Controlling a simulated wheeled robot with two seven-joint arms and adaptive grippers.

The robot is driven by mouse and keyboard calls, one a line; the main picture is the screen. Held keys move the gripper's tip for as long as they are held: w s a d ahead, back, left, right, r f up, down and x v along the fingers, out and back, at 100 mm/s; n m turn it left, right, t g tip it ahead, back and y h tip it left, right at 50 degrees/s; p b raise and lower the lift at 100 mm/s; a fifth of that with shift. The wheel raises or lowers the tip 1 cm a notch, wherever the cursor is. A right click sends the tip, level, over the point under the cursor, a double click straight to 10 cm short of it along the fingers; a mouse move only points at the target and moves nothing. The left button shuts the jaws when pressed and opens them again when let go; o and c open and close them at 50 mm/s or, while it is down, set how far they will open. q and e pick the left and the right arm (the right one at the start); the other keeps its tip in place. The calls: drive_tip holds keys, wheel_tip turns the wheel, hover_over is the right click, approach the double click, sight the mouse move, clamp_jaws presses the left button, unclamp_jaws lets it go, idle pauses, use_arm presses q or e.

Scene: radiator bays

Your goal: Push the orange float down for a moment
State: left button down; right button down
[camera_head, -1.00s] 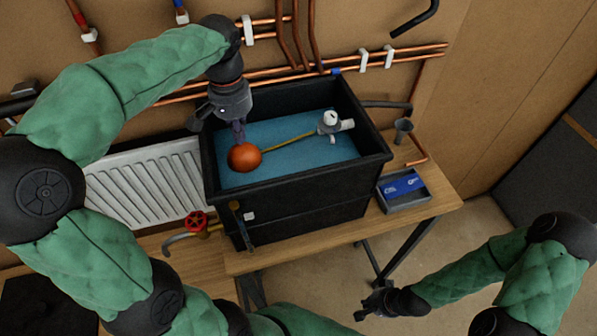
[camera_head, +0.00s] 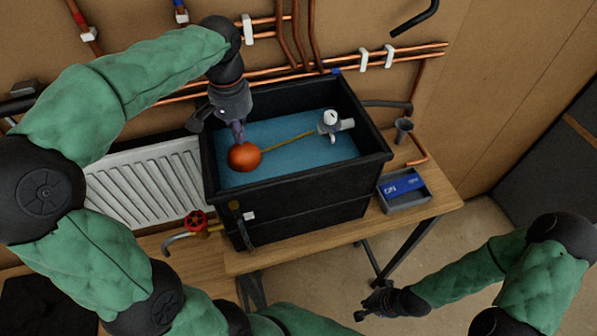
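The orange float (camera_head: 244,157) is a ball on the left side of the water in the black tank (camera_head: 300,190). A thin brass rod (camera_head: 290,141) joins it to a white valve (camera_head: 331,123) at the tank's right side. My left gripper (camera_head: 238,136) points down from above, its fingertips at the top of the float and seemingly touching it. Its fingers look close together, with nothing seen between them. My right gripper (camera_head: 366,307) is low at the right, away from the tank, and its fingers are too small and dark to read.
Copper pipes (camera_head: 400,55) run along the wall behind the tank. A white radiator (camera_head: 145,185) and a red valve handle (camera_head: 195,221) are to the left. A grey tray with a blue box (camera_head: 403,186) sits on the wooden bench (camera_head: 300,250) at right.

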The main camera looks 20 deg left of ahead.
use_arm(q)
drive_tip(key=shift+f+b, duration=1.45)
drive_tip(key=shift+f, duration=0.95)
idle(0.8)
drive_tip(key=shift+r, duration=0.15)
idle(1.2)
drive_tip(key=shift+r+p, duration=2)
drive_tip(key=shift+r, duration=0.2)
drive_tip(key=shift+r+p, duration=1.9)
drive_tip(key=shift+r, duration=0.35)
wheel_tip(320, 180, up, 5)
drive_tip(key=p, duration=0.4)
hover_over(242, 147)
drive_tip(key=shift+f, duration=0.25)
